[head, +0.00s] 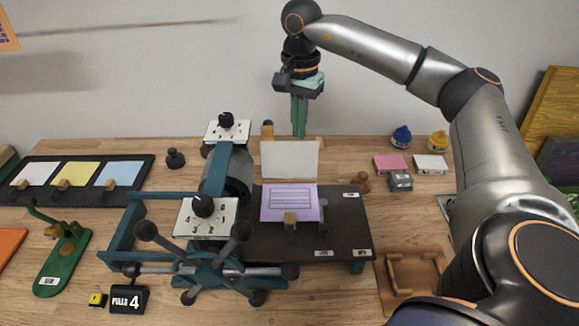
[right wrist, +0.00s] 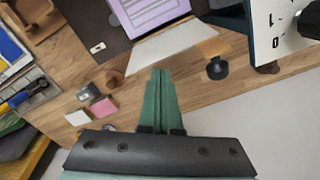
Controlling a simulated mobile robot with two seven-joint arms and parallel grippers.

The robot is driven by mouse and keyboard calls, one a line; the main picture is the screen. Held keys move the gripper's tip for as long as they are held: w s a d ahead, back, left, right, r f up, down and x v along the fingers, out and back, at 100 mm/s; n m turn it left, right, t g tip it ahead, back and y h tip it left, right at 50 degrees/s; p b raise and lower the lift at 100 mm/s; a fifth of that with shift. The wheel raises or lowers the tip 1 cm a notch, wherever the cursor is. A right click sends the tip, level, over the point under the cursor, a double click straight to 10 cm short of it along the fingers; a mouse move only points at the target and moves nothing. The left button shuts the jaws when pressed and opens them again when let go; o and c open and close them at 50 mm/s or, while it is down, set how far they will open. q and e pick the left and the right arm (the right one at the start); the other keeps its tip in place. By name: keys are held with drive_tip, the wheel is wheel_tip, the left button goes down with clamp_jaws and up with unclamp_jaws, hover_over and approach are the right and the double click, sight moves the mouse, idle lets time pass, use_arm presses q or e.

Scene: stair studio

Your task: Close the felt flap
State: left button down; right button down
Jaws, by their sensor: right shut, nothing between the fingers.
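The off-white felt flap (head: 290,160) stands raised at the far edge of the dark press bed (head: 340,222). A lilac printed sheet (head: 289,197) lies uncovered on the bed in front of it. The flap also shows as a pale panel in the right wrist view (right wrist: 175,43). My right gripper (head: 299,134) points down with its green fingers together and empty. Its tips are close to the flap's top edge, seemingly behind it; I cannot tell whether they touch. In the right wrist view the fingertips (right wrist: 160,72) show just beside the flap. My left gripper is not in view.
The press roller (head: 228,172) and spoked wheel (head: 215,262) stand left of the flap. Small pink and white blocks (head: 390,163) and ink bottles (head: 402,136) sit to the right. A wooden tray (head: 412,272) lies front right. The wall is close behind.

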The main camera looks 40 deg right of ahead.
drive_tip(key=shift+f, duration=0.1)
idle(0.5)
wheel_tip(320, 180, down, 3)
drive_tip(key=shift+r+b, duration=0.1)
drive_tip(key=shift+b, duration=0.65)
drive_tip(key=shift+a, duration=0.1)
